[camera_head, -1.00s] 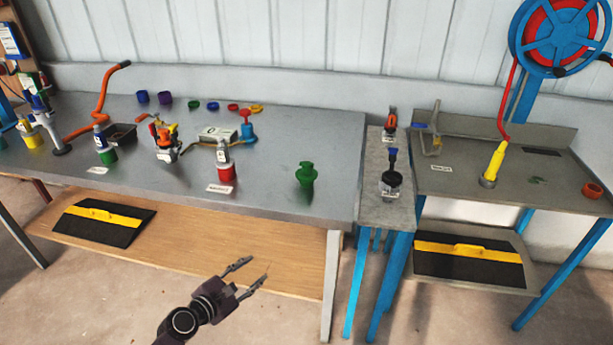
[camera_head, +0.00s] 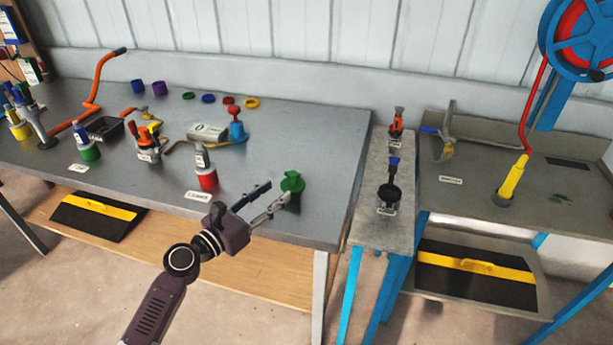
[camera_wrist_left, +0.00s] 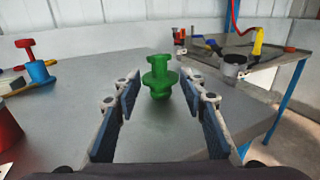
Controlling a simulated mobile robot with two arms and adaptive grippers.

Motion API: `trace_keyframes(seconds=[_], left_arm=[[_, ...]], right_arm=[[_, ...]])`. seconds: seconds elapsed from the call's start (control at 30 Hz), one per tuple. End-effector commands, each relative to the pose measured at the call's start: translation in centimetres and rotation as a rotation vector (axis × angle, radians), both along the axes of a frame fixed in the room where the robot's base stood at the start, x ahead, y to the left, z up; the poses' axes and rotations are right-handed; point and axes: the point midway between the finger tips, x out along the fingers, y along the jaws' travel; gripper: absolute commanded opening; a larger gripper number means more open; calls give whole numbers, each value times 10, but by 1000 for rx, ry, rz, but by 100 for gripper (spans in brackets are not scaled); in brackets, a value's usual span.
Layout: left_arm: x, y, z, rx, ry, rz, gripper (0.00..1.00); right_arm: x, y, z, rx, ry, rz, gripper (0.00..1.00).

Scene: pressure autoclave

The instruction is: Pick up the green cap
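The green cap (camera_head: 292,182) stands on the grey table near its right front corner. In the left wrist view the green cap (camera_wrist_left: 160,78) is upright, with a wide flange around its middle, and lies ahead between the two fingers. My left gripper (camera_head: 272,199) is open and empty, its fingertips close to the cap at the table's front edge. In the left wrist view my left gripper (camera_wrist_left: 160,88) has its fingers wide apart with blue pads. I cannot tell whether a fingertip touches the cap. My right gripper is not in view.
A red-based bottle (camera_head: 206,172) stands left of the gripper. A blue and red fitting (camera_head: 237,128) is behind it. A narrow stand (camera_head: 370,218) with a black cup (camera_head: 388,196) is to the right. The table around the cap is clear.

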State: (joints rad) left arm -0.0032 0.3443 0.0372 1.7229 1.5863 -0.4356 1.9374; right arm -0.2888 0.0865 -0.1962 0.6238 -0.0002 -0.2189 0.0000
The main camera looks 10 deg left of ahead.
Motion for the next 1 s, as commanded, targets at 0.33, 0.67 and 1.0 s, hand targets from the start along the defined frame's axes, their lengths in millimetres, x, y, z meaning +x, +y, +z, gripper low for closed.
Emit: trace_keyframes(seconds=[0.33, 0.67, 1.0], left_arm=[[27, -11, 1, 0, 0, 1, 38], [67, -29, 3, 0, 0, 1, 38], [72, -31, 3, 2, 1, 1, 36]], right_arm=[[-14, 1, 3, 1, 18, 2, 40], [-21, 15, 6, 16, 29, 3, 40], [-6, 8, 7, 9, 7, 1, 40]])
